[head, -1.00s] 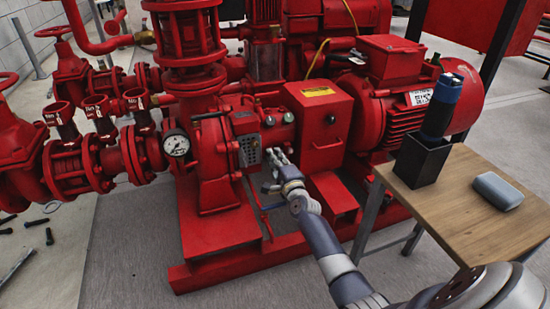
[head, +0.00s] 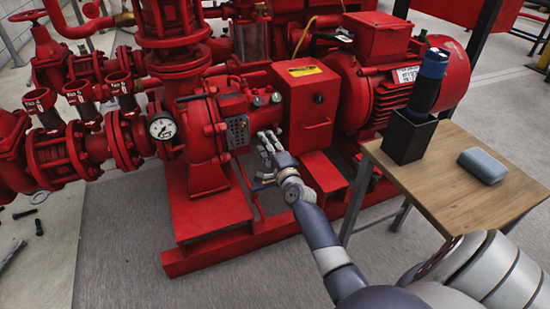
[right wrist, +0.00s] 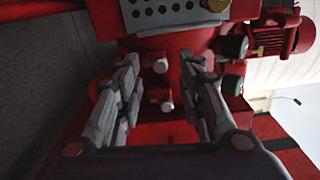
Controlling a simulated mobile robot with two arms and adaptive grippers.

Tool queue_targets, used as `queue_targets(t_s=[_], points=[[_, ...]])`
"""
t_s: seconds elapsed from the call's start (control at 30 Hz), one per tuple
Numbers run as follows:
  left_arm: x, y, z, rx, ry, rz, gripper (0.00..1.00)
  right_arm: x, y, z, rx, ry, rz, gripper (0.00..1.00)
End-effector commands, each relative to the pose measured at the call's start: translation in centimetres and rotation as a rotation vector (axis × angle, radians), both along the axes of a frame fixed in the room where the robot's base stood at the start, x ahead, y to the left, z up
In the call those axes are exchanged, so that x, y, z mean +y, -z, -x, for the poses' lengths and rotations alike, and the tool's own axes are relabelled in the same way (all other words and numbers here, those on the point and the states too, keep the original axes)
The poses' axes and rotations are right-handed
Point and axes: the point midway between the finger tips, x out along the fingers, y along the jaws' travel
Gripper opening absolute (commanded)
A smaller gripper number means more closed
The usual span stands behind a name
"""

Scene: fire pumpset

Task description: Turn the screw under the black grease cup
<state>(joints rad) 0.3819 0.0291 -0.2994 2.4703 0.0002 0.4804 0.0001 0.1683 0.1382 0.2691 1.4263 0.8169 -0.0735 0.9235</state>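In the head view, two small dark caps (head: 258,101) sit on the red pump housing left of the red control box. The right wrist view shows dark cup-like caps (right wrist: 233,46) at the right, outside my fingers. I cannot tell which one lies under the black grease cup. My right gripper (head: 266,138) is in front of the housing, just right of a perforated grey plate (head: 237,130). In the wrist view its fingers (right wrist: 158,72) are apart and empty. My left gripper is out of view.
The red pump base (head: 215,252) lies below my right gripper. Grey floor is clear in front.

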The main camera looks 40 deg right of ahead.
Motion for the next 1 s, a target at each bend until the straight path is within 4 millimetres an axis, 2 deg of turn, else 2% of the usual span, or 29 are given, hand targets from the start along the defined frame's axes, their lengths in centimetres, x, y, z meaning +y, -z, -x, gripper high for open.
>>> queue_targets(t_s=[0.2,0.43,0.63,1.0], points=[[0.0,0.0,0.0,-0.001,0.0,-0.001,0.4,1.1,0.1,4.2,0.001,0.0,-0.002,0.35],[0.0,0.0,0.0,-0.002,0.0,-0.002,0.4,1.9,0.1,7.3,0.001,-0.001,-0.001,0.35],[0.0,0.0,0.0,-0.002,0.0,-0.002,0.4,2.1,0.0,8.3,0.0,-0.001,-0.001,0.35],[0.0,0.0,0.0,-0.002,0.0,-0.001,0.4,2.1,0.0,8.3,0.0,-0.001,-0.001,0.35]])
